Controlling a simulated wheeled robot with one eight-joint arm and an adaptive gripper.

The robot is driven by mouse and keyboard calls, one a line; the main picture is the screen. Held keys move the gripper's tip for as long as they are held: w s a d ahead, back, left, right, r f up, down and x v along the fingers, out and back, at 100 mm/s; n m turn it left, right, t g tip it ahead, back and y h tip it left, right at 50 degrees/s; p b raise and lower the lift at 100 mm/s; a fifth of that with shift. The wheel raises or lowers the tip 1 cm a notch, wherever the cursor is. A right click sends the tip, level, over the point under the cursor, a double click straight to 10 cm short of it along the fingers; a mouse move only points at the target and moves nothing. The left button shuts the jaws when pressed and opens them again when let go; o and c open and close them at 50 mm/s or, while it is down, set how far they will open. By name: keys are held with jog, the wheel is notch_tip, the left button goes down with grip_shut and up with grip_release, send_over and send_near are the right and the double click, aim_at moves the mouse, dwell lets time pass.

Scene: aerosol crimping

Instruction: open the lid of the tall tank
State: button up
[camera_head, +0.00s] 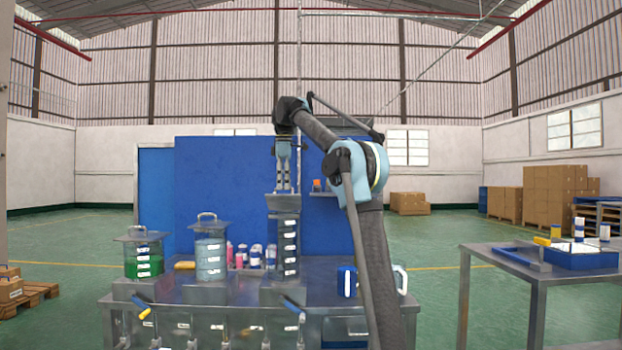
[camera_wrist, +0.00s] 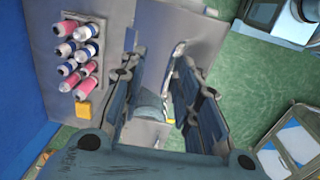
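The tall tank (camera_head: 285,245) is a dark transparent cylinder with white labels, standing in the middle of the steel bench. Its flat grey square lid (camera_head: 284,202) is at its top, and the lid (camera_wrist: 205,27) also fills the upper middle of the wrist view. My gripper (camera_head: 283,186) points straight down just above this lid. In the wrist view my gripper (camera_wrist: 158,50) has its two fingers apart. A pale curved handle (camera_wrist: 178,52) shows between them, closer to the right finger. In the head view my gripper hides the handle.
Two shorter lidded tanks stand to the left, one with green liquid (camera_head: 144,266) and one with blue-grey liquid (camera_head: 211,262). Several pink and white cans (camera_wrist: 78,50) stand close by. A blue-and-white container (camera_head: 347,281) is at the right. A side table (camera_head: 500,256) stands farther right.

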jog(key=s+f, duration=0.1)
jog(key=s, duration=0.1)
jog(key=s+f, duration=0.2)
jog(key=shift+f, duration=0.1)
jog(key=shift+s+f+t, duration=0.55)
jog(key=shift+f+t, duration=0.15)
jog(key=s+r, duration=0.3)
jog(key=r, duration=1.4)
jog(key=s+d+f+m, duration=0.5)
jog(key=s+d+f, duration=0.1)
jog(key=d+f, duration=0.3)
jog(key=shift+d+f, duration=0.35)
jog(key=shift+d, duration=0.05)
notch_tip(320, 180, up, 10)
jog(key=n, duration=0.5)
send_over(283, 195)
jog(key=s, duration=0.2)
jog(key=w+f, duration=0.1)
jog(key=f, duration=0.4)
jog(key=w+f, duration=0.1)
jog(key=f, duration=0.5)
jog(key=w+f, duration=0.1)
jog(key=f, duration=0.5)
jog(key=shift+a+f, duration=0.1)
jog(key=shift+f, duration=0.1)
